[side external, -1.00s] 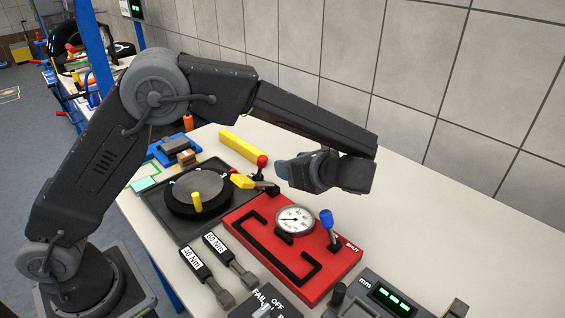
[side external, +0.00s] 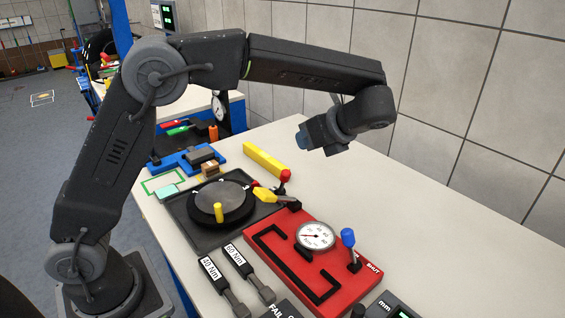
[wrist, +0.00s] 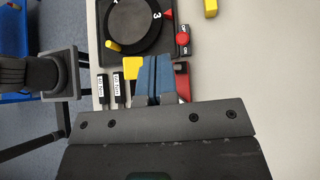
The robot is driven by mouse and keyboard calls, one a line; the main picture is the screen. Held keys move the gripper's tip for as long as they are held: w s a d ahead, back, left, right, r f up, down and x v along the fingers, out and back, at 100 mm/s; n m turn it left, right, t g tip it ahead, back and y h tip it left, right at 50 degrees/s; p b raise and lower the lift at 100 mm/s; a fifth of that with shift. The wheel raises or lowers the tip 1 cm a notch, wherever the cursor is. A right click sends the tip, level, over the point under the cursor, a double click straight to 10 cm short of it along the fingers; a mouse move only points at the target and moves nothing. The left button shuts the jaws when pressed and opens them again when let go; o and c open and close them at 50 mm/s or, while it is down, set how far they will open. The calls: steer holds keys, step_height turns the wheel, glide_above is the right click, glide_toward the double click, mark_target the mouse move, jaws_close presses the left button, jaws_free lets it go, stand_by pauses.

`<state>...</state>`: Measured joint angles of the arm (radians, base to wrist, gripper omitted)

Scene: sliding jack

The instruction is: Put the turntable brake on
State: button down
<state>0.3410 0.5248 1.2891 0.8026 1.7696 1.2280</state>
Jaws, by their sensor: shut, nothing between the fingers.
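The turntable (side external: 222,199) is a black disc with a yellow peg (side external: 218,212), set on a dark square tray. It also shows at the top of the wrist view (wrist: 135,28). A red ball-topped lever (side external: 285,176) stands at the tray's right corner. In the wrist view its red knob (wrist: 182,39) sits on a small dark plate with white lettering at both ends; the lever's exact setting is unclear. My gripper (side external: 303,138) is shut and empty, raised above and to the right of the red knob. Its blue fingers (wrist: 153,59) hide part of the bench.
A red fixture (side external: 335,281) with a dial gauge (side external: 315,236) and a blue-knobbed lever (side external: 348,238) stands in front of the turntable. A yellow handle (side external: 264,194) lies between them. A yellow bar (side external: 264,160) lies behind.

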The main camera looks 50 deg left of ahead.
steer(key=w+a+r+n+t+h, duration=0.1)
steer(key=w+a+n+h, duration=0.1)
steer(key=a+n+h, duration=0.55)
steer(key=w+a+r+n+t+h, duration=0.1)
steer(key=a+n+h, duration=0.4)
steer(key=a+h, duration=0.55)
steer(key=y, duration=0.2)
glide_toward(283, 182)
steer(key=w+f, duration=0.3)
steer(key=f, duration=0.2)
steer(key=shift+s+d+f+t, duration=0.1)
steer(key=shift+d+t, duration=0.2)
steer(key=shift+d, duration=0.35)
